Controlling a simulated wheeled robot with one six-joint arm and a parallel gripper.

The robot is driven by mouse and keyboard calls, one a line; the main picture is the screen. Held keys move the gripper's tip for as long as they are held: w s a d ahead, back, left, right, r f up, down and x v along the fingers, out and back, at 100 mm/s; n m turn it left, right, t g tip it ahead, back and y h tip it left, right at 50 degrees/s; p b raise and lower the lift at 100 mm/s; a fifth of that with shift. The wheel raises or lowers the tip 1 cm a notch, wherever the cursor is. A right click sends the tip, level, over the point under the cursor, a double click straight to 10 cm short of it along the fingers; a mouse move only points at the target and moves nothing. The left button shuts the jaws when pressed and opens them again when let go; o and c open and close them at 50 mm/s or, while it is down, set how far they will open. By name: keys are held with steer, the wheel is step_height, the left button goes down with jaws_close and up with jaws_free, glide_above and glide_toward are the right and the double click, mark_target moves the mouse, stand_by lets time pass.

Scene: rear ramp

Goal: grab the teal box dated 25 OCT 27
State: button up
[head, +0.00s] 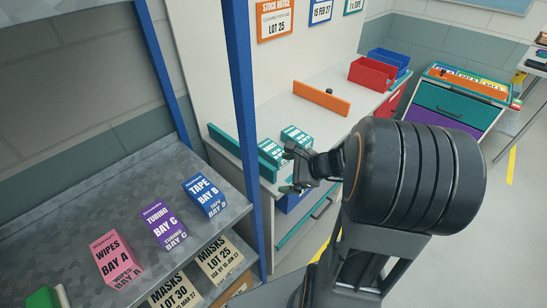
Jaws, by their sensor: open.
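Two teal boxes with white labels stand on the white counter (320,118), side by side. The nearer teal box (270,151) is at the left, and the farther teal box (296,134) is a little behind it to the right. Their printing is too small to read here, so I cannot tell which is dated 25 OCT 27. My gripper (291,171) is open and empty, just to the right of and in front of the boxes in the picture. It partly overlaps the view of the counter's edge.
A teal divider (232,146) and an orange divider (321,98) stand on the counter. Red (372,74) and blue (389,60) bins sit farther back. A blue post (244,110) and a grey shelf (85,190) with labelled boxes stand at left. Open floor lies right.

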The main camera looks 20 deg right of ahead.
steer(key=w+d+f+m+t+h, duration=0.25)
steer(key=d+m+t, duration=0.25)
steer(key=d+m, duration=0.3)
steer(key=m, duration=0.2)
glide_toward(278, 152)
steer(key=x, duration=0.4)
steer(key=shift+f, duration=0.25)
steer(key=shift+p+x, duration=0.4)
steer(key=shift+x, duration=2.6)
steer(key=shift+s+f, duration=0.1)
steer(key=c, duration=1.1)
